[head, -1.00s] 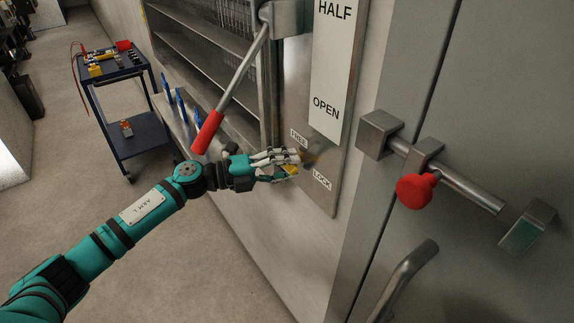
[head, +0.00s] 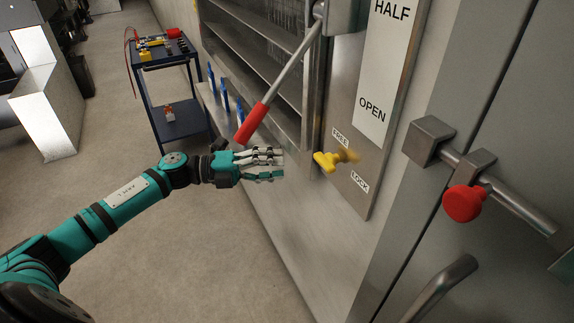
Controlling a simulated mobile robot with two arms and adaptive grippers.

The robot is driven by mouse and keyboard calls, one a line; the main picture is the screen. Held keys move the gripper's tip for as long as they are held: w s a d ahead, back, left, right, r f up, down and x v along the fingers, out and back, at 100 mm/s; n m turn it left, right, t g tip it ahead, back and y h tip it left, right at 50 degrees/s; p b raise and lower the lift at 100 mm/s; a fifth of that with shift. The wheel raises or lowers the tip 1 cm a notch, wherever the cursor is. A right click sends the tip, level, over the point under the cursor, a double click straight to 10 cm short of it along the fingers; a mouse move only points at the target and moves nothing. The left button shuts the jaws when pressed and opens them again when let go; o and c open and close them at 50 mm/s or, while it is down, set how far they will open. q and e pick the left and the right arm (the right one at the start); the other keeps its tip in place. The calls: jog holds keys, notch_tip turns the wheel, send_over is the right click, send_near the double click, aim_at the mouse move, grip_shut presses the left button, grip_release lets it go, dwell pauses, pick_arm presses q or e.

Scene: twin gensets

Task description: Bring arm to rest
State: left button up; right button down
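My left gripper (head: 272,164) is in the head view, its arm reaching in from the left. Its fingers point right, with a visible gap between them and nothing held. It is apart from the yellow knob (head: 328,161), which sits to its right on the grey plate between the FREE (head: 341,139) and LOCK (head: 360,181) labels. The red-handled lever (head: 252,124) slants down just above and behind the gripper. My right gripper is not in view.
A door with a bolt and red knob (head: 464,203) and a handle (head: 440,286) stands at right. A louvred opening (head: 259,62) is behind the lever. A blue cart (head: 170,100) with tools stands at upper left. The floor (head: 200,260) below the arm is clear.

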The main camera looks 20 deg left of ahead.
pick_arm(q)
jog(key=shift+a, duration=0.1)
dwell(0.4)
jog(key=w+a+f+n+t+y, duration=0.1)
jog(key=a+f+n+t+y, duration=0.3)
jog(key=f+n, duration=0.65)
jog(key=w+a+f+n+t+y, duration=0.15)
jog(key=a+f+n+y, duration=0.4)
jog(key=f, duration=0.95)
jog(key=s+f+n+g+y, duration=0.1)
jog(key=s+f+n+y, duration=0.4)
jog(key=f, duration=0.6)
jog(key=s+d+f+n+g+y, duration=0.1)
jog(key=s+d+f+n+g, duration=0.25)
jog(key=s+f, duration=1)
jog(key=s+d+f+n+g+y, duration=0.15)
jog(key=s+d+f+g, duration=0.3)
jog(key=s+f, duration=0.85)
jog(key=s+d+n+g, duration=0.1)
jog(key=s+d+g, duration=0.1)
jog(key=s, duration=0.6)
jog(key=s+d+g+h, duration=0.1)
jog(key=s+d+g, duration=0.1)
jog(key=s, duration=0.6)
jog(key=shift+d+f+n, duration=0.3)
jog(key=shift+d+n, duration=0.1)
jog(key=shift+d, duration=0.1)
